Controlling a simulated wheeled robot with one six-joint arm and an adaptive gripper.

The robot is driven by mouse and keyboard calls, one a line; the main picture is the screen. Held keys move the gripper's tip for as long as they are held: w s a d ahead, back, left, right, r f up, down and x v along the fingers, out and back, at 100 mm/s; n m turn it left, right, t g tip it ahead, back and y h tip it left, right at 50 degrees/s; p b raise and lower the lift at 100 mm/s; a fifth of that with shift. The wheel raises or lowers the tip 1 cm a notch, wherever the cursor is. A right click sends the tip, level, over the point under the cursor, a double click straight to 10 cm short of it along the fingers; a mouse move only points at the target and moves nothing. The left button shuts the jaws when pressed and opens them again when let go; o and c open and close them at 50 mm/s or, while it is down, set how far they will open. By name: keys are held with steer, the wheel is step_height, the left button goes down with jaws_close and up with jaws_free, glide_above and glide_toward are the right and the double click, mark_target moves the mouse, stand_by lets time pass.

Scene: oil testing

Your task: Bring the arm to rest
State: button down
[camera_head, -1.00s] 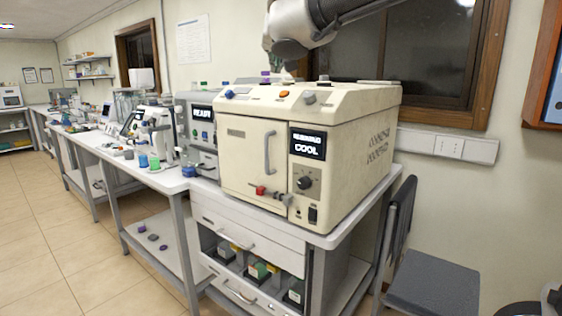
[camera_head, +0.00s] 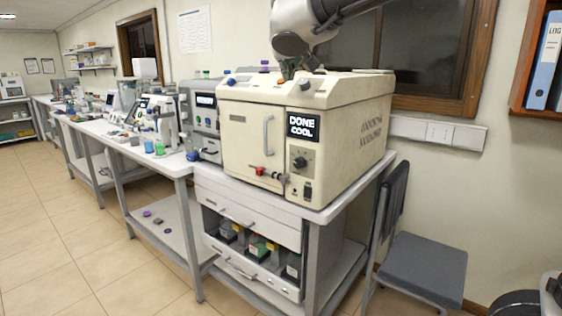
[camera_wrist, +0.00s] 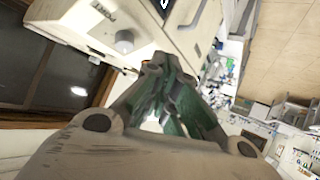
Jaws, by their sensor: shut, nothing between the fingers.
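My gripper (camera_wrist: 165,85) shows in the wrist view with its fingers together and nothing between them. In that view it points past the cream oven-like machine (camera_wrist: 100,30) at the upper left. In the head view my arm comes in from the top, and its end is above the machine's top (camera_head: 300,82); the fingers are hard to make out there. The machine's door is closed, and its display (camera_head: 302,125) reads "DONE COOL".
A grey chair (camera_head: 425,268) stands right of the bench (camera_head: 330,205). A wall shelf with binders (camera_head: 550,60) is at the upper right. A grey instrument (camera_head: 203,120) and several bottles stand on the bench to the left. The tiled floor (camera_head: 80,240) at left is clear.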

steer(key=s+d+f+n+g+h, duration=0.1)
steer(key=s+d+f+g, duration=0.3)
steer(key=s+d+f, duration=0.45)
steer(key=s+d+f+n+g+h, duration=0.1)
steer(key=s+d+f+n+g, duration=0.15)
steer(key=s+d+f, duration=0.6)
steer(key=s+d+f+m, duration=0.2)
steer(key=s+d, duration=0.4)
steer(key=d, duration=0.3)
steer(key=s+d+f+m+g+y, duration=0.1)
steer(key=s+d+f+m, duration=0.2)
steer(key=s+d, duration=0.3)
steer(key=d+m, duration=0.1)
steer(key=d, duration=0.2)
steer(key=shift+s+f+m, duration=0.3)
steer(key=shift+f+m, duration=0.05)
